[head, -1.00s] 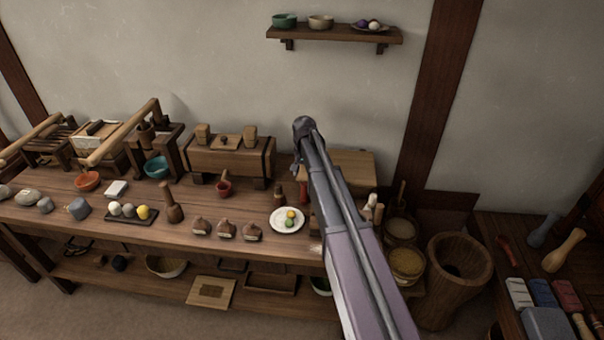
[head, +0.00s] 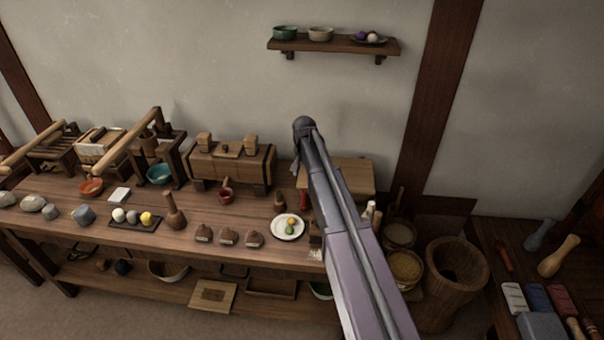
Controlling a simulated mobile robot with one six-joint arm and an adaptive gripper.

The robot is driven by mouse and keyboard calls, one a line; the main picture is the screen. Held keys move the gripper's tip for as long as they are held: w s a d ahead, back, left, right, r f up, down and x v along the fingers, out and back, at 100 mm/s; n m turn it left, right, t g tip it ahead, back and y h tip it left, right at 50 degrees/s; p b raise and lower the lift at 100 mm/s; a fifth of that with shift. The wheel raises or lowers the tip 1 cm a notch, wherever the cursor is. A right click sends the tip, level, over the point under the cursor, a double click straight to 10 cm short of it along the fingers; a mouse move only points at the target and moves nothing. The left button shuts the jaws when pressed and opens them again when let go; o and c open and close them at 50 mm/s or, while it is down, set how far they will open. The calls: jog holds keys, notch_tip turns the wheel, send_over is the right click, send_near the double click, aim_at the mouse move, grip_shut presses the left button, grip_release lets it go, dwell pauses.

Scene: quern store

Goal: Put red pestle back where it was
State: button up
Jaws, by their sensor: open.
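A slim dark red piece (head: 503,257), shaped like a pestle or handle, lies on the right-hand table (head: 487,262). Another narrow red thing (head: 304,194) shows beside my arm on the long bench, mostly covered by the arm; I cannot tell which of them is the red pestle. My arm rises from the lower right and bends above the bench's right end.
A wooden box (head: 350,178) is behind my arm. A large wooden mortar (head: 457,268) stands between bench and right-hand table.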

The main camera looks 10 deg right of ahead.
jog(key=shift+s, duration=0.2)
jog(key=s+n, duration=0.5)
jog(key=s, duration=2.4)
jog(key=shift+a, duration=0.35)
